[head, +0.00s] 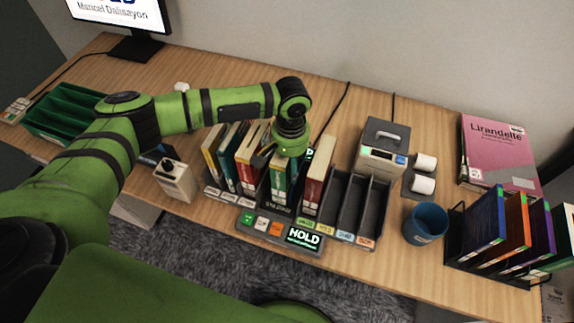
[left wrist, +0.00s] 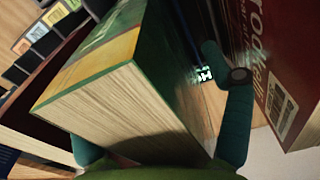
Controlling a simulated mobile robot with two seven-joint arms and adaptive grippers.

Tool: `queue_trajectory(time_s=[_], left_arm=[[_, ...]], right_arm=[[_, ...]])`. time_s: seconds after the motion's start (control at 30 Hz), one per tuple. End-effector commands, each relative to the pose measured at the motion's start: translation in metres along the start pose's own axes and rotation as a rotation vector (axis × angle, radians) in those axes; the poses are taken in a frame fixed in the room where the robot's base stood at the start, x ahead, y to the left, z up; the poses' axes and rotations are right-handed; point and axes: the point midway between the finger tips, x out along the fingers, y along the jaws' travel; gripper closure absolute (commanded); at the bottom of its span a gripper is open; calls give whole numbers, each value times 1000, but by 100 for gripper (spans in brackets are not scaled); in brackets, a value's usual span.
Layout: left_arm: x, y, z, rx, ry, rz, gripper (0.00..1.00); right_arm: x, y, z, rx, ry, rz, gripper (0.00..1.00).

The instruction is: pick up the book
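A green book (head: 279,183) with a yellow band stands in a slot of the black sorter (head: 352,208). My left gripper (head: 284,160) is right above it, pointing down. In the left wrist view, the book (left wrist: 130,100) fills the space between the fingers, its pale page edges towards the camera. One finger shows on each side of the book, and a gap shows between the right finger (left wrist: 236,115) and the cover. The left finger is mostly hidden by the book. My left gripper looks open around the book. My right gripper is in neither view.
A red and cream book (head: 316,180) stands close on the right; several books (head: 230,155) stand close on the left. A label printer (head: 382,150), a blue cup (head: 425,222) and a rack of coloured folders (head: 500,235) are farther right. A green tray (head: 65,112) is at left.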

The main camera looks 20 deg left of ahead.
Motion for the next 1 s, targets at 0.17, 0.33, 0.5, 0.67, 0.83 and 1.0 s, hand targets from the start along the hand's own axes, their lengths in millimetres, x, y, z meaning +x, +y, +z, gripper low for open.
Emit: queue_trajectory(time_s=[0.17,0.33,0.5,0.67,0.83,1.0], left_arm=[[0,0,0,0,0,0,97],[0,0,0,-1,0,-1,99],[-2,0,-1,-1,2,0,99],[-10,0,-2,-1,4,2,99],[-39,0,-2,-1,6,3,99],[-73,0,-2,0,6,3,99]], right_arm=[[0,-1,1,0,-2,-1,20],[0,-1,5,0,-8,-2,20],[0,-2,9,1,-15,-2,20],[2,-2,10,1,-16,-2,20],[9,-2,10,1,-16,-2,20],[16,-2,11,1,-16,-2,20]])
